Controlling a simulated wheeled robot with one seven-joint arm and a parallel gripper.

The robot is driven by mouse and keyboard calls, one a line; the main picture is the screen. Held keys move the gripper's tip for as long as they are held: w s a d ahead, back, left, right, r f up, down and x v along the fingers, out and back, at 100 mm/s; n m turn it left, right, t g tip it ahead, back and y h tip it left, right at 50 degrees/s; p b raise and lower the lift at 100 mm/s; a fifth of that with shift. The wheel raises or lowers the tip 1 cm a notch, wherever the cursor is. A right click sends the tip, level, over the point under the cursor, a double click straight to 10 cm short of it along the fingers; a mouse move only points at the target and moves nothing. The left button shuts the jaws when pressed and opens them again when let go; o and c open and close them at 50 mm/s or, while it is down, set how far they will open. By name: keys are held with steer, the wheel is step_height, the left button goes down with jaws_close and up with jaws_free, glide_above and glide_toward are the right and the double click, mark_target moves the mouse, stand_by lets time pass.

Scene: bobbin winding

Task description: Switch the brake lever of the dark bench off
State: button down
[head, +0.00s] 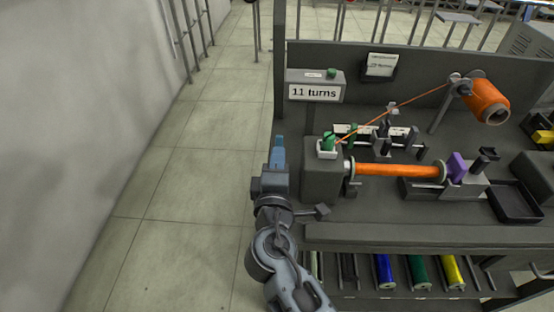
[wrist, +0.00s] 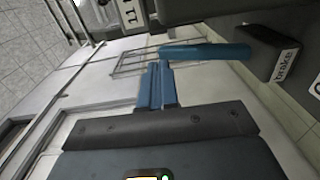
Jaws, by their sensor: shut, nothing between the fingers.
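The dark bench (head: 400,232) fills the right of the head view. Its blue brake lever (wrist: 208,51) shows in the wrist view, sticking out sideways from a dark housing (wrist: 262,48) with a label reading "brake" (wrist: 285,66). My gripper (wrist: 160,72) is shut and empty, with its blue fingertips close to the free end of the lever. I cannot tell whether they touch it. In the head view my gripper (head: 278,146) is at the left side of the bench, beside the winding head. I cannot make out the lever there.
A sign reading "11 turns" (head: 315,93) stands at the bench's back left. An orange spool (head: 486,98) feeds thread to an orange-wound bobbin (head: 398,170). A dark tray (head: 515,202) is at right. Several coloured rolls lie on the shelf below. The tiled floor (head: 165,190) at left is clear.

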steer(key=s+r, duration=0.3)
steer(key=s, duration=0.7)
steer(key=shift+a+r+b, duration=0.25)
steer(key=shift+r+b, duration=0.1)
steer(key=shift+s, duration=0.1)
steer(key=s+d+f+m+g+y, duration=0.3)
steer(key=s+d+f+m+g, duration=0.15)
steer(key=s+d+f, duration=0.8)
steer(key=s+d+r+m, duration=0.3)
steer(key=s+r+m, duration=0.1)
steer(key=s, duration=0.3)
steer(key=s+d+r+m+t+h, duration=0.1)
steer(key=s+d+r+m, duration=0.3)
steer(key=s, duration=0.3)
steer(key=s+d+r+m+h, duration=0.1)
steer(key=s+d+r+m, duration=0.2)
steer(key=s+r+m, duration=0.2)
steer(key=s, duration=0.3)
steer(key=shift+d, duration=0.2)
